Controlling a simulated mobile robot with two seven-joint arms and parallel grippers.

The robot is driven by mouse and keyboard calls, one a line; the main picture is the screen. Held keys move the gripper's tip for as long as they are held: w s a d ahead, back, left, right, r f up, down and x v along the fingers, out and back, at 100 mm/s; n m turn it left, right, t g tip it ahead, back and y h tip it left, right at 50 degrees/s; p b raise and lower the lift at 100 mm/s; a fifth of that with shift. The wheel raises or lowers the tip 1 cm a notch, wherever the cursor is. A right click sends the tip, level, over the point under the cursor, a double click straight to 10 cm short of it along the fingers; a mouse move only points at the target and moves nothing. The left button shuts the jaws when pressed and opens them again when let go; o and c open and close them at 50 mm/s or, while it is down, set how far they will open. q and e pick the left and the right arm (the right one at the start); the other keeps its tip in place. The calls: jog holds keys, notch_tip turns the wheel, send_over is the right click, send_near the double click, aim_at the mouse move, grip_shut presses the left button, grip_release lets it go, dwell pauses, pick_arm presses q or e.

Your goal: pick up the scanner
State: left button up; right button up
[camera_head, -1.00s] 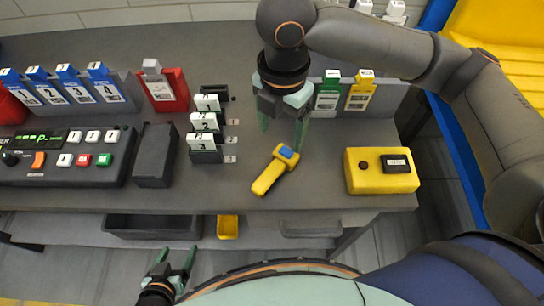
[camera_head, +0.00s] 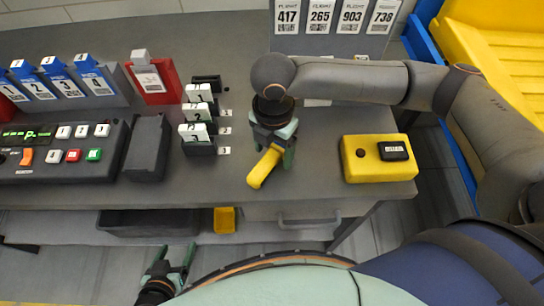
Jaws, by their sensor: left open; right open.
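The yellow scanner (camera_head: 264,168) lies on the grey table, its handle pointing toward the front edge. Its upper end is hidden beneath my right gripper. My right gripper (camera_head: 273,156) reaches down over the scanner with its green fingers open, one on each side of it. Whether the fingers touch the scanner I cannot tell. My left gripper (camera_head: 178,264) is open and empty, low in front of the table and well away from the scanner.
A yellow box (camera_head: 378,172) with a black button stands to the right of the scanner. Numbered white cards in black holders (camera_head: 198,140) stand to its left, beside a dark bin (camera_head: 147,148). A control panel (camera_head: 60,150) is farther left. Bare table lies around the scanner.

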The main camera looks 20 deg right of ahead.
grip_shut()
dwell(0.7)
